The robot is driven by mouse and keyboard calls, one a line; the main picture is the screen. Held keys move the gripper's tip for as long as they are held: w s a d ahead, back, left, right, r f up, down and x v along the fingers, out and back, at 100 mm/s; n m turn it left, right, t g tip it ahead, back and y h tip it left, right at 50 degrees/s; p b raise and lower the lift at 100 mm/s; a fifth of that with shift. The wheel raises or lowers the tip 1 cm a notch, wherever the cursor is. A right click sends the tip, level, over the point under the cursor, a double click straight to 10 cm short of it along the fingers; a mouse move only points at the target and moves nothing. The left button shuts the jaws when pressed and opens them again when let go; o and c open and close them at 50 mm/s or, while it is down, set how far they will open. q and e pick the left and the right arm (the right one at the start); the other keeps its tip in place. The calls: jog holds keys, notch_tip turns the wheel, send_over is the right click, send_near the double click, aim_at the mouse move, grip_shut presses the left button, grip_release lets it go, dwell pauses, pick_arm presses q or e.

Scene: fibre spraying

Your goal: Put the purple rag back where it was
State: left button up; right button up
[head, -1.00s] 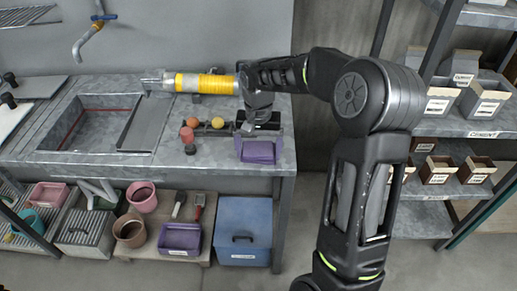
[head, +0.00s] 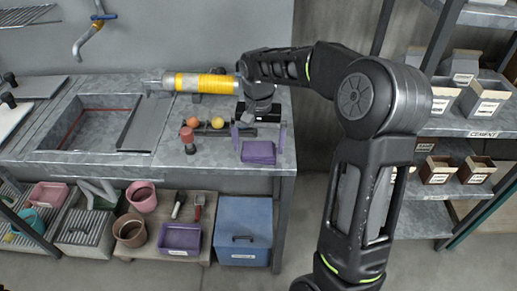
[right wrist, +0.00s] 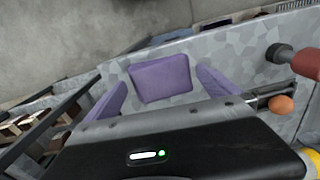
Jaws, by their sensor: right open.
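The purple rag (head: 258,152) lies folded and flat on the grey counter (head: 215,165), near its right front corner. It also shows in the right wrist view (right wrist: 162,78), lying between my fingers with a gap on both sides. My right gripper (head: 259,131) is open and empty, with its purple fingers spread wide just behind the rag in the head view. The fingers do not touch the rag. My left gripper is not in view.
A yellow and silver cylinder tool (head: 207,83) lies behind on the counter. An orange ball (head: 193,122), a yellow ball (head: 218,122) and a red-topped item (head: 188,138) are left of the rag. Shelves with boxes (head: 473,168) stand at right.

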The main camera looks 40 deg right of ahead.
aim_at(258, 150)
notch_tip(258, 150, up, 10)
jog(key=shift+f, duration=0.15)
